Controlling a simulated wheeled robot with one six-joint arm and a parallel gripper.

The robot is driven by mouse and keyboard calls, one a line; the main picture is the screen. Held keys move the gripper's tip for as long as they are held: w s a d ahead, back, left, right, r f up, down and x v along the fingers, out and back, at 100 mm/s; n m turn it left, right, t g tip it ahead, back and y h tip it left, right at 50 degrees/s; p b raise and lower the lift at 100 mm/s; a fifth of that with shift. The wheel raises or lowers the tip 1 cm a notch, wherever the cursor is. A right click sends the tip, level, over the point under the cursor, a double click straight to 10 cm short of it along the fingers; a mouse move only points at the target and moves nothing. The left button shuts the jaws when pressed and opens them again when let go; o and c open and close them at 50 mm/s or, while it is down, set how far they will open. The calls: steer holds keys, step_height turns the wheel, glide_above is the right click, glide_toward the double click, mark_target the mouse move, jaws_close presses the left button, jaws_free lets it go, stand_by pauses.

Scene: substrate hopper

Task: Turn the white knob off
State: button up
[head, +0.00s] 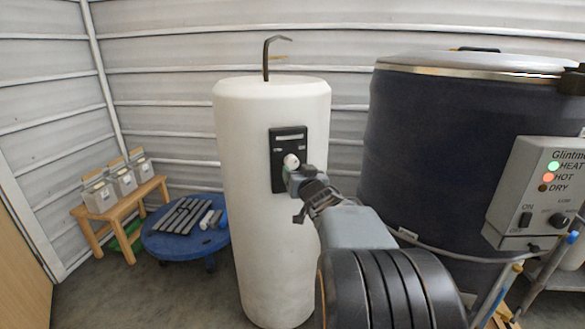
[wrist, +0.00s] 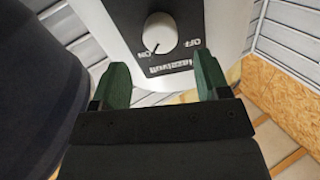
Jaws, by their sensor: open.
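The white knob (wrist: 160,34) sits on a black panel (head: 289,140) on the front of a white cylinder (head: 250,200). In the wrist view the panel carries the words OFF and ON, upside down, and the knob's small mark points toward ON. My gripper (wrist: 160,85) is open and empty. Its green fingers lie on either side below the knob in the wrist view, with the knob beyond their tips. In the head view the knob (head: 291,161) shows just past the gripper, which hides part of the panel. I cannot tell whether they touch.
A large dark drum (head: 440,150) stands to the right, with a grey control box (head: 520,190) at its side. A blue round dolly (head: 175,245) and a wooden bench (head: 120,220) with several white containers stand to the left.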

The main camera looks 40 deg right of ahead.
mark_target(293, 164)
steer(key=shift+x, duration=3.15)
steer(key=shift+c, duration=0.5)
steer(key=c, duration=0.8)
